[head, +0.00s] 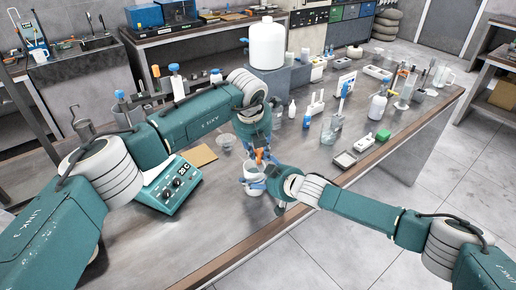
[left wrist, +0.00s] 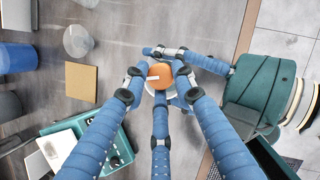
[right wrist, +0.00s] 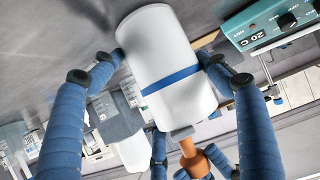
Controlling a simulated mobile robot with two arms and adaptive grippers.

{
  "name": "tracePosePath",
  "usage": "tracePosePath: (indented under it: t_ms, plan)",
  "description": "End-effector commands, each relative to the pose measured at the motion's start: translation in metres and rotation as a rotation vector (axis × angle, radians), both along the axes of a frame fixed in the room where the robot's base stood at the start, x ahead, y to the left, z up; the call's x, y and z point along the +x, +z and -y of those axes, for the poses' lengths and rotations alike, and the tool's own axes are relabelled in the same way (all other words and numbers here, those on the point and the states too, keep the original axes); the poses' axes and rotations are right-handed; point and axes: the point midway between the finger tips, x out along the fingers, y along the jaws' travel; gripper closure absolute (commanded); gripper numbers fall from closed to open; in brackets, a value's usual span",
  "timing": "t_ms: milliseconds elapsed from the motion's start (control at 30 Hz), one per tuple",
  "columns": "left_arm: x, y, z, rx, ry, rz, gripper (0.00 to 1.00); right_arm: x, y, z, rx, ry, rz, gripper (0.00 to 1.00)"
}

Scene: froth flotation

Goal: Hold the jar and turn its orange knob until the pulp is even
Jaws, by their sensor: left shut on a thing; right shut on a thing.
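The white jar (head: 254,173) stands upright on the near part of the bench, and its blue band (right wrist: 172,79) shows in the right wrist view. The orange knob (left wrist: 160,75) sits on top of the jar, with a small white mark on it. My left gripper (head: 260,150) reaches down from above and is shut on the knob, its blue fingers around it. My right gripper (head: 258,184) comes in from the right and is shut on the jar's side; its fingers also flank the jar in the right wrist view (right wrist: 166,75). The pulp inside is hidden.
A teal control box (head: 166,191) stands left of the jar. A tan square mat (head: 196,156) and a clear dish (head: 225,142) lie behind it. A large white container (head: 267,45) and several bottles stand farther back. The bench's front edge (head: 290,222) is close to my right gripper.

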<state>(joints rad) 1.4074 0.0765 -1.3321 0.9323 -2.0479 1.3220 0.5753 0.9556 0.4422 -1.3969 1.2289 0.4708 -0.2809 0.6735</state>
Motion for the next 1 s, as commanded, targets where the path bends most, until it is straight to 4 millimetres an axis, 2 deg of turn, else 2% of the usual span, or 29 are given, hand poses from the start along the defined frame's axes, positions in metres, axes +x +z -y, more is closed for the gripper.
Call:
tracePosePath:
  t_ms: [700,1000]
  plan:
    - [0.0042,0.0038,-0.001,-0.001,-0.649,0.011,1.0,-0.0021,-0.0014,-0.0024,-0.001,0.006,0.0,0.71]
    - [0.005,0.0039,-0.0007,0.001,-0.851,0.012,1.0,-0.0024,-0.0016,-0.0028,-0.002,0.006,-0.001,0.71]
